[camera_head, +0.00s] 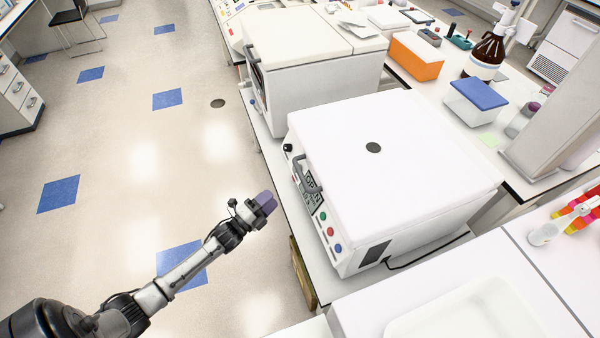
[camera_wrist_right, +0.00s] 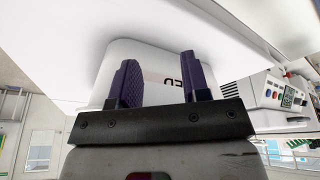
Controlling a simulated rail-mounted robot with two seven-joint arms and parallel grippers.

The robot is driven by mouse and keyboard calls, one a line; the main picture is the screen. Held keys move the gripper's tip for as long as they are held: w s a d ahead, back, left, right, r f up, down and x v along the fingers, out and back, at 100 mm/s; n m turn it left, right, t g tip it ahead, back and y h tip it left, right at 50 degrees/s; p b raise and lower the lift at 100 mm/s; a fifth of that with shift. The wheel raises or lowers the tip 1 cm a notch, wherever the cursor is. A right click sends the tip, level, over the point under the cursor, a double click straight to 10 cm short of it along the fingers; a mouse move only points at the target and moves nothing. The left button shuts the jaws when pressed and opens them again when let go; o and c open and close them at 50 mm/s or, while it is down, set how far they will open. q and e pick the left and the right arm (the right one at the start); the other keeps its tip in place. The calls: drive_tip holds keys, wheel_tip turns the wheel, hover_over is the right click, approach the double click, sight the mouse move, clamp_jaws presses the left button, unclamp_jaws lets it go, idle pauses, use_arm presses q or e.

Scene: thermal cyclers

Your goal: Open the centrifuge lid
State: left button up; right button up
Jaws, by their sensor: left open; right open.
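The white centrifuge (camera_head: 395,165) stands on the bench in the head view, its flat lid down and shut. A dark round spot marks the lid. Its front panel has a handle, a label and coloured buttons. My left gripper (camera_head: 265,202) has purple fingers and is over the floor, left of the centrifuge front and apart from it. It is open and empty. My right gripper (camera_wrist_right: 159,82) shows only in the right wrist view, open, with a white lettered surface (camera_wrist_right: 155,72) beyond its fingers. Whether it touches that surface I cannot tell. A panel with buttons (camera_wrist_right: 268,93) shows at the right there.
A second large white machine (camera_head: 310,65) stands behind the centrifuge. An orange box (camera_head: 416,57), a blue-lidded container (camera_head: 478,100) and a brown bottle (camera_head: 487,50) are on the back bench. A white tray (camera_head: 465,312) is at the front right.

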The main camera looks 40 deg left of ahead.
sight(300, 171)
use_arm(q)
drive_tip(key=x, duration=1.3)
drive_tip(key=shift+w+d, duration=0.1)
drive_tip(key=shift+w, duration=0.2)
drive_tip(key=shift+r, duration=0.1)
clamp_jaws()
